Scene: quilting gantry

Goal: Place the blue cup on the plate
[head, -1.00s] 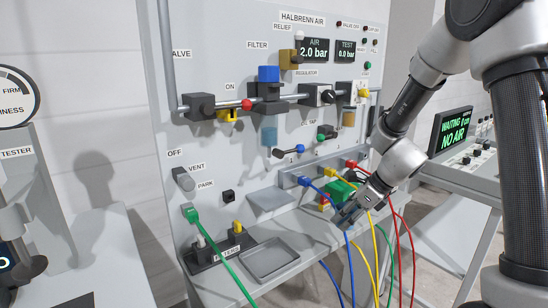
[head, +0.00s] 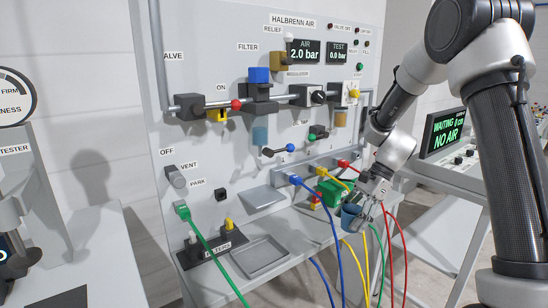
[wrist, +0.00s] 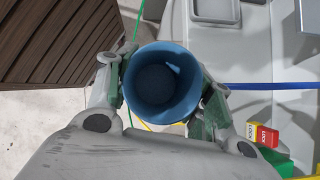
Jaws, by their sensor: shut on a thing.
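The blue cup (head: 350,217) is in my gripper (head: 364,208) near the bench's right end, in front of the hoses. In the wrist view the cup (wrist: 163,88) is seen from above with its opening toward the camera, and it looks empty. The fingers of my gripper (wrist: 160,98) are shut on its two sides. No round plate shows. A shallow grey rectangular tray (head: 287,255) lies on the bench to the left, and a small grey flat ledge (head: 264,199) sits behind it; I cannot tell which is the plate.
Blue (head: 335,240), yellow, green and red hoses hang around my gripper. A green block (head: 331,192) stands just behind. Red and yellow tags (wrist: 264,135) show at lower right in the wrist view. A brown slatted surface (wrist: 60,45) is at upper left. The tray looks empty.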

